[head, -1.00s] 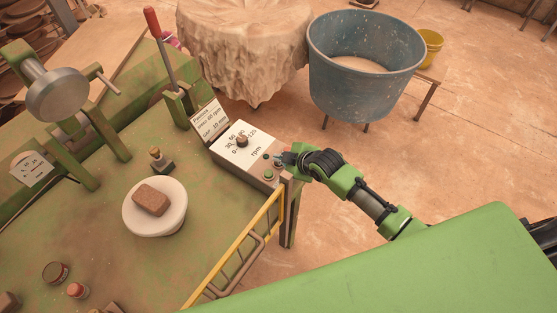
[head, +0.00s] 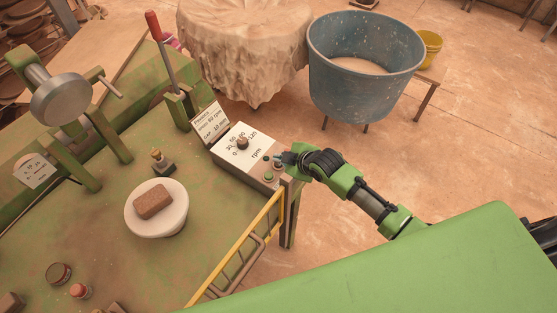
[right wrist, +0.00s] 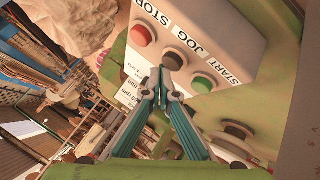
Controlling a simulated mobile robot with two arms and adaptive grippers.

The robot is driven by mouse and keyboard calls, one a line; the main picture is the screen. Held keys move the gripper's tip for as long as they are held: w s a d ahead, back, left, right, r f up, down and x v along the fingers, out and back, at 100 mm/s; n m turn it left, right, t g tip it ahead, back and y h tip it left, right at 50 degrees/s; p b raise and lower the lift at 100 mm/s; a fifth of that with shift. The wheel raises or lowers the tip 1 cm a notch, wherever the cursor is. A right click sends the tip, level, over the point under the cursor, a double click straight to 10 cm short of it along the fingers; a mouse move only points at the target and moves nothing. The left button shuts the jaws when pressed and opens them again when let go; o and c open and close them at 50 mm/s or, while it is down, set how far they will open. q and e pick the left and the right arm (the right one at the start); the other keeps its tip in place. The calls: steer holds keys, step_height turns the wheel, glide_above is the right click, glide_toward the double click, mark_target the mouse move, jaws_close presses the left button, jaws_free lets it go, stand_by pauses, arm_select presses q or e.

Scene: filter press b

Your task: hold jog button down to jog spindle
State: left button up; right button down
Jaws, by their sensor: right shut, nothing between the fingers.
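The grey control box (head: 229,165) stands at the bench's right edge with a dial on top. In the right wrist view, the dark jog button (right wrist: 173,60) sits between the red stop button (right wrist: 142,36) and the green start button (right wrist: 202,84). My right gripper (right wrist: 165,70) is shut and empty, its tips at the jog button and seeming to touch it. In the head view my right gripper (head: 284,160) reaches the box from the right. A round white plate (head: 158,230) on the bench carries a brown block (head: 153,201). My left gripper is not in view.
A yellow rail (head: 245,245) runs along the bench's near right edge. A blue tub (head: 365,85) and a cloth-covered table (head: 240,45) stand behind. A small brass-topped fitting (head: 160,161) is near the plate. A red-handled lever (head: 160,45) rises behind the box.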

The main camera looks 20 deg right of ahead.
steer(key=shift+r, duration=0.35)
steer(key=shift+r+p, duration=0.45)
steer(key=shift+r, duration=2.1)
